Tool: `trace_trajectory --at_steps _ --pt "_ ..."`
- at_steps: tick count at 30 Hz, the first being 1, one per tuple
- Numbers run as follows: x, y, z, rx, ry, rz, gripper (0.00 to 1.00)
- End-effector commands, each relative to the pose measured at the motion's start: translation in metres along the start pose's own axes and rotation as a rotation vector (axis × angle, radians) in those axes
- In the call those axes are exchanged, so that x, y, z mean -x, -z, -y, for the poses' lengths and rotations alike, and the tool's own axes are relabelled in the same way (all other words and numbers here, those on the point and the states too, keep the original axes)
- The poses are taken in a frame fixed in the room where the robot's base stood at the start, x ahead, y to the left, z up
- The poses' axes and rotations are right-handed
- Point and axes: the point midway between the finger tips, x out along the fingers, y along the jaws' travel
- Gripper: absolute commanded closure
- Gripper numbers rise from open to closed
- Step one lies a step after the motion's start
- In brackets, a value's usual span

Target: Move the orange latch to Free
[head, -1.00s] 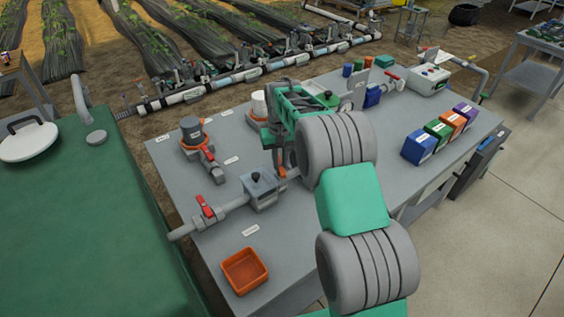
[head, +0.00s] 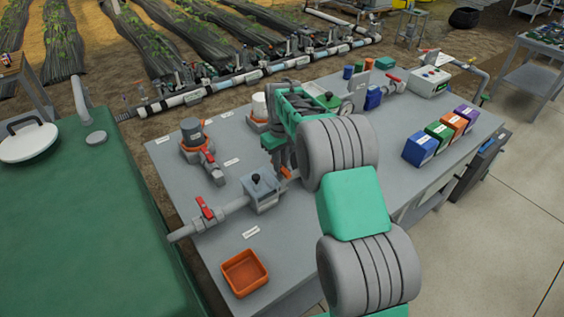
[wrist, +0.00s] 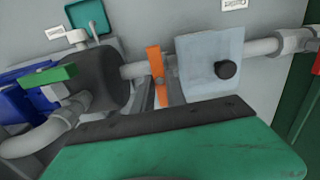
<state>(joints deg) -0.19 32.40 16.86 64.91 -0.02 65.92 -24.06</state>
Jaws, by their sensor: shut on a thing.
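The orange latch (wrist: 154,62) stands up from the grey pipe in the wrist view, beside the pale box with a black knob (wrist: 208,68). My gripper (wrist: 160,92) has its two grey fingers on either side of the latch's lower part and is shut on it. In the head view only a small orange bit of the latch (head: 287,173) shows beside my gripper (head: 280,165); my wrist and arm hide much of the rest. The latch's marked positions cannot be read in these views.
On the pipe near the latch are a dark cylinder (wrist: 88,82) and a green lever (wrist: 48,78). A red-handled valve (head: 206,209) and an orange tray (head: 245,273) are at the bench's front left. Coloured boxes (head: 420,148) stand at the right.

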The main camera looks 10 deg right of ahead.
Motion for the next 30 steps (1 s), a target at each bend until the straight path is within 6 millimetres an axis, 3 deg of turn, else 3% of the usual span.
trace_trajectory --at_steps 4,5,12,22,30 --pt "0.006 0.004 -0.002 0.000 -0.008 -0.017 1.00" --pt "0.006 0.004 -0.002 0.000 -0.008 -0.017 0.82" --pt "0.004 0.003 -0.001 0.000 -0.004 -0.009 0.63" --pt "0.007 0.003 0.001 0.001 -0.003 -0.006 0.62" --pt "0.058 0.004 0.001 0.003 -0.004 -0.009 0.62"
